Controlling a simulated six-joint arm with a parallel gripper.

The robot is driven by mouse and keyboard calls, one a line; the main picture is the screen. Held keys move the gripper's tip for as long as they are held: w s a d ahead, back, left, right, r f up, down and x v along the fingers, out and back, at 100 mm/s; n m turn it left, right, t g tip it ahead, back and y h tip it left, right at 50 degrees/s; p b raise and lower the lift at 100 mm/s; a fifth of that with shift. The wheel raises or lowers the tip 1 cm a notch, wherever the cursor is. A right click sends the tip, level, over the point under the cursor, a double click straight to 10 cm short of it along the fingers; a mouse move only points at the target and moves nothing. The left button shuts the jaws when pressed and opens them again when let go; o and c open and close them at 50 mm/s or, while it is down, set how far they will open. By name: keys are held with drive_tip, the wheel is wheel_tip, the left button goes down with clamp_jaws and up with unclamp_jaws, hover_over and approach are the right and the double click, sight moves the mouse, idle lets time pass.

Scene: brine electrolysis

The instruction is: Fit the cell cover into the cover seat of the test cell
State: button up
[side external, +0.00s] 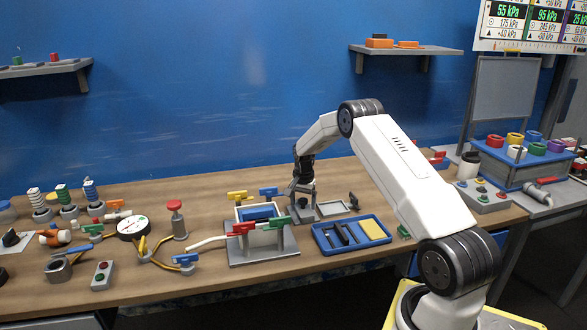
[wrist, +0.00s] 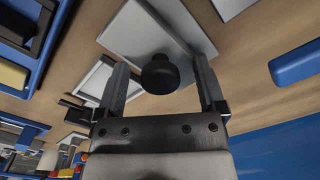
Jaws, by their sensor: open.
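The cell cover, a pale grey plate (wrist: 140,32) with a round black knob (wrist: 160,75), lies below my gripper in the wrist view. My gripper (wrist: 161,64) is open, with one finger on each side of the knob and visible space between; it appears not to grip it. In the side view my gripper (side external: 302,203) is low over the bench, just behind the test cell (side external: 262,248). The test cell is a grey base with a raised box, blue inside, and red, green, yellow and blue levers. The cover is hard to make out there, and the cover seat is unclear.
A blue tray (side external: 327,246) with black parts and a yellow block is right of the cell. A grey frame (side external: 334,208) lies beside my gripper. A gauge (side external: 133,228), a red-topped post (side external: 177,220) and hoses stand left.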

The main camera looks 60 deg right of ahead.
sight(303, 200)
idle(0.3)
clamp_jaws()
drive_tip(key=shift+r, duration=0.2)
drive_tip(key=shift+r, duration=0.5)
wheel_tip(303, 200, up, 2)
drive_tip(key=s+a+r, duration=0.7)
drive_tip(key=s+r, duration=0.2)
drive_tip(key=s, duration=0.2)
drive_tip(key=shift+s+a+r, duration=0.3)
drive_tip(key=shift+s+r, duration=0.05)
